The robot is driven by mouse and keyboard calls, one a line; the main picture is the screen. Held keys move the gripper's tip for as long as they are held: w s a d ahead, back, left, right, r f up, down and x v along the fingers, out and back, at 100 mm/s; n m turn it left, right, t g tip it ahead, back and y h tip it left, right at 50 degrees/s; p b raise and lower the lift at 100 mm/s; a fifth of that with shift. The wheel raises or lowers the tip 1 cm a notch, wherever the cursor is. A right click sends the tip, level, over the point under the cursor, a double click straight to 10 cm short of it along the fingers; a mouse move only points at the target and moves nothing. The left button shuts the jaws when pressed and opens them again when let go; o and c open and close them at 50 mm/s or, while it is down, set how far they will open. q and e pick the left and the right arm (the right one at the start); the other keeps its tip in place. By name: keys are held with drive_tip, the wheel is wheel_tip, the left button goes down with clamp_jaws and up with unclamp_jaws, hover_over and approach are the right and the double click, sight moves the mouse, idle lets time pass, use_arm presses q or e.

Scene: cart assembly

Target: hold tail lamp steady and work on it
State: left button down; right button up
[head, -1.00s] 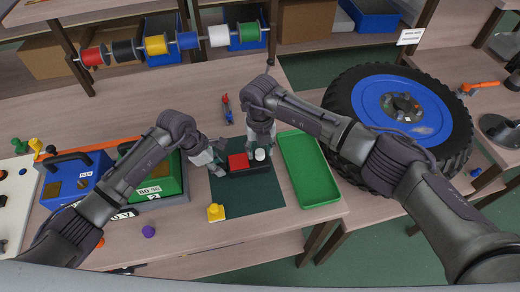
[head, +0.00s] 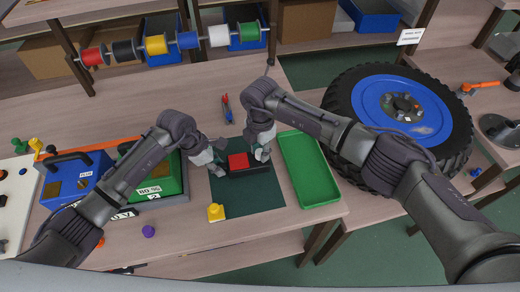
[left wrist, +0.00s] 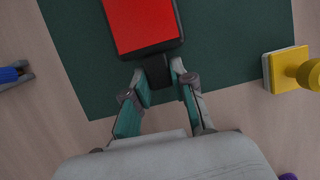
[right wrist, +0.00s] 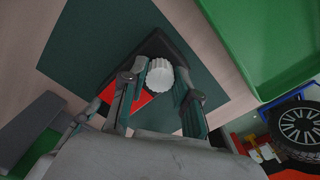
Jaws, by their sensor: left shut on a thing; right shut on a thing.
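The tail lamp (head: 238,161) is a black housing with a red lens, flat on a dark green mat (head: 262,197). My left gripper (head: 219,169) is shut on the housing's narrow black end, which also shows in the left wrist view (left wrist: 158,72). My right gripper (head: 261,155) is at the lamp's other end, pointing down. In the right wrist view its fingers (right wrist: 158,85) are shut on a white ribbed round cap (right wrist: 160,74) on the lamp. In the head view the right gripper mostly hides the cap.
A green tray (head: 318,199) lies just right of the mat. A yellow block with a knob (head: 215,212) sits at the mat's front left edge. Red and blue pliers (head: 227,108) lie behind the mat. Blue and green boxes stand on the left, and a large wheel (head: 352,112) on the right.

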drive_tip(key=m, duration=0.5)
drive_tip(key=o, duration=0.4)
drive_tip(key=shift+m, duration=0.4)
drive_tip(key=o, duration=0.5)
drive_tip(key=shift+r, duration=0.15)
wheel_tip(320, 180, up, 12)
use_arm(q)
drive_tip(key=c, duration=0.9)
unclamp_jaws()
use_arm(e)
drive_tip(key=shift+f, duration=0.2)
